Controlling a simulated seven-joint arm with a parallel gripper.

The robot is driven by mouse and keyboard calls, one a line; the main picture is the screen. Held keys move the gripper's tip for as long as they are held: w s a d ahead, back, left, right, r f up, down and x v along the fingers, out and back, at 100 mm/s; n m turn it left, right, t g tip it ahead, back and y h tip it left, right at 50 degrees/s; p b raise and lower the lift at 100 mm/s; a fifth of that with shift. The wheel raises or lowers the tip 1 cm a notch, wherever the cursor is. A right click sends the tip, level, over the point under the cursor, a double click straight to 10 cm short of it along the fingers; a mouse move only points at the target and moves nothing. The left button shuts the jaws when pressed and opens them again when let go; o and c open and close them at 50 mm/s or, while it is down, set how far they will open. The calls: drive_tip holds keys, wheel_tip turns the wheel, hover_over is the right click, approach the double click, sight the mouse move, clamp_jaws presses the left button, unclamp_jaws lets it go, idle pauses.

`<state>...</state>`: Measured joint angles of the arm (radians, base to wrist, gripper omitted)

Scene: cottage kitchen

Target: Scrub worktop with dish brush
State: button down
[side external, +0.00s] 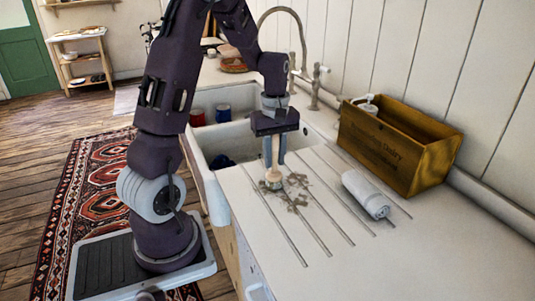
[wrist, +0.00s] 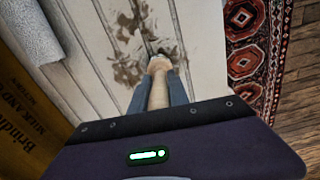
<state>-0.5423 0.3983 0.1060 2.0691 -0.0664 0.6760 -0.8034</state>
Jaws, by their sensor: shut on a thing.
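My gripper (side external: 275,151) is shut on the dish brush (side external: 273,178) and holds it upright, head down. The brush head is at the left edge of the brown dirt patch (side external: 296,191) on the white worktop (side external: 419,242). In the wrist view the pale brush (wrist: 158,80) runs out between my blue-grey fingers (wrist: 157,97), with its head beside the brown smears (wrist: 133,43). The bristles seem to touch the worktop, but their contact is hard to see.
The white sink (side external: 203,143) with a tall tap (side external: 301,52) is to the left; red and blue mugs (side external: 223,113) stand there. The front right worktop is clear.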

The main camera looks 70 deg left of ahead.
drive_tip(key=d, duration=1.1)
drive_tip(key=w, duration=0.5)
drive_tip(key=a, duration=1.3)
drive_tip(key=shift+w, duration=0.95)
drive_tip(key=w, duration=0.3)
drive_tip(key=shift+w+d, duration=0.1)
drive_tip(key=shift+w, duration=0.05)
drive_tip(key=shift+d, duration=0.95)
drive_tip(key=d, duration=1)
drive_tip(key=shift+d, duration=0.4)
wheel_tip(320, 180, up, 8)
